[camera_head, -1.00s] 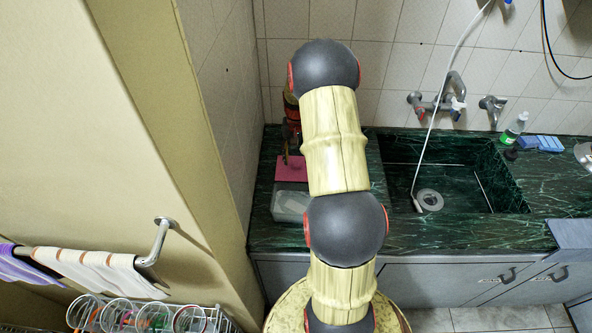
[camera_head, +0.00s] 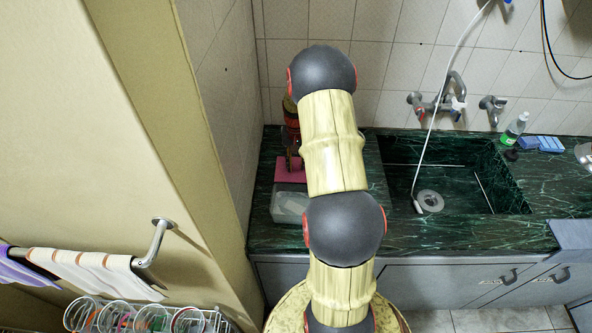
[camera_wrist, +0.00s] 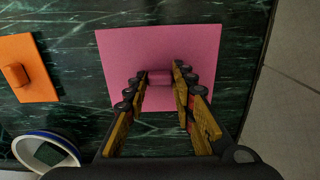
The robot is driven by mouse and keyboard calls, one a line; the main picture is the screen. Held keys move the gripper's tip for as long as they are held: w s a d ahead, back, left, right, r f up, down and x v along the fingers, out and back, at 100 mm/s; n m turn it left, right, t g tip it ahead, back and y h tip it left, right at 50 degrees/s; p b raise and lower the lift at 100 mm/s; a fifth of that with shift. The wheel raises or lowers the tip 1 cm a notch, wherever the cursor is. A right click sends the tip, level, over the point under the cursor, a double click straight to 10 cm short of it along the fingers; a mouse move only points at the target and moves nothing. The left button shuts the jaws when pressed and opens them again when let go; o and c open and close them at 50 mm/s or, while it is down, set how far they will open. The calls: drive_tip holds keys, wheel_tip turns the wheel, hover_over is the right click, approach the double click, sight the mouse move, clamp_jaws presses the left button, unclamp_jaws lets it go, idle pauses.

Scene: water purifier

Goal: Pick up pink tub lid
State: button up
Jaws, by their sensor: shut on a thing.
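The pink tub lid (camera_wrist: 120,45) is a flat square with a small pink cylindrical handle (camera_wrist: 160,77) in its middle. In the wrist view it lies over the dark green marble counter. My gripper (camera_wrist: 160,80) is shut on the handle, one finger on each side. In the head view the lid (camera_head: 287,170) shows at the left end of the counter, partly hidden by my arm and gripper (camera_head: 292,163). I cannot tell whether the lid touches what is beneath it.
An orange lid (camera_wrist: 35,62) with a handle lies left of the pink one. A round white-and-blue-rimmed container (camera_wrist: 45,150) is below it. A clear tub (camera_head: 288,207) stands near the counter's front edge. The sink (camera_head: 450,185) is to the right.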

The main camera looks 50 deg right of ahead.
drive_tip(key=shift+c, duration=0.9)
drive_tip(key=shift+r, duration=0.1)
